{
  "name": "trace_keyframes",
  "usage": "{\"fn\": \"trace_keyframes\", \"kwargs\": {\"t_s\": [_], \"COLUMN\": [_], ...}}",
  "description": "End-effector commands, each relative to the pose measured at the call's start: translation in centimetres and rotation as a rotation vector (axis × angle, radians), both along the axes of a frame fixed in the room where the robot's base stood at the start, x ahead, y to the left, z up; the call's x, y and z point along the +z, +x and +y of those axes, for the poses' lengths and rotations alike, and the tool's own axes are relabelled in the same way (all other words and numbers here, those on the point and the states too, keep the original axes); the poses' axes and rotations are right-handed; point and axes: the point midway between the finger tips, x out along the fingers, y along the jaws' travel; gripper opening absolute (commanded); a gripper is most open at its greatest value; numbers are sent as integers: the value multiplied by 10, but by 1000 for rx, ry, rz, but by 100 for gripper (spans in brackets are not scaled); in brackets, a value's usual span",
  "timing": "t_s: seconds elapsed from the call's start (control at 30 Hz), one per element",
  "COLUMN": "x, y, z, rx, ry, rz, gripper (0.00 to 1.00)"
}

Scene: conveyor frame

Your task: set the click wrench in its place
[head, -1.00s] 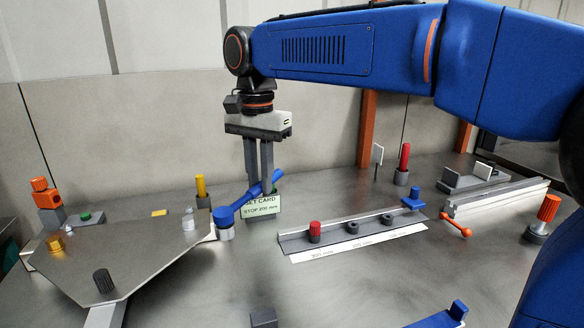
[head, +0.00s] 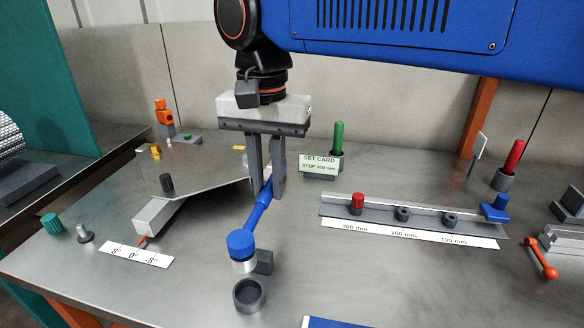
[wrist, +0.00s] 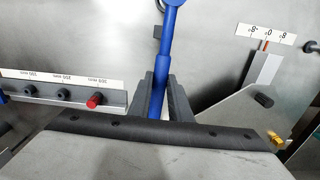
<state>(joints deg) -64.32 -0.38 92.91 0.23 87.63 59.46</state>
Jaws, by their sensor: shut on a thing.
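The click wrench (head: 258,212) is blue, with a round blue head above a silver collar. My gripper (head: 265,192) is shut on its handle and holds it tilted, head end toward the front. In the wrist view the wrench (wrist: 168,50) runs up and away from between the fingers of my gripper (wrist: 163,95). A grey open cup (head: 249,296) stands empty on the table, just in front of the wrench head. The head appears above the table, but its exact height is unclear.
A small dark block (head: 265,262) is beside the wrench head. A stop rail (head: 420,222) with a red knob lies to the right, and a tilted metal plate (head: 205,165) to the left. A set card (head: 319,163) and a green-handled tool (head: 338,138) in a cup stand behind.

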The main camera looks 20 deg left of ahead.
Motion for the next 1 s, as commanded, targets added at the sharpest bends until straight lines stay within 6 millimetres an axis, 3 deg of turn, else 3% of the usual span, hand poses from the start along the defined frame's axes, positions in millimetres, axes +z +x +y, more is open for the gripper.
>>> {"fn": "trace_keyframes", "kwargs": {"t_s": [0.2, 0.67, 1.0], "x": [0, -3, -25], "y": [-9, -9, -9], "z": [5, 5, 4], "rx": [28, 27, 27], "ry": [0, 0, 0], "rz": [0, 1, 1], "gripper": [0, 0, 0]}}
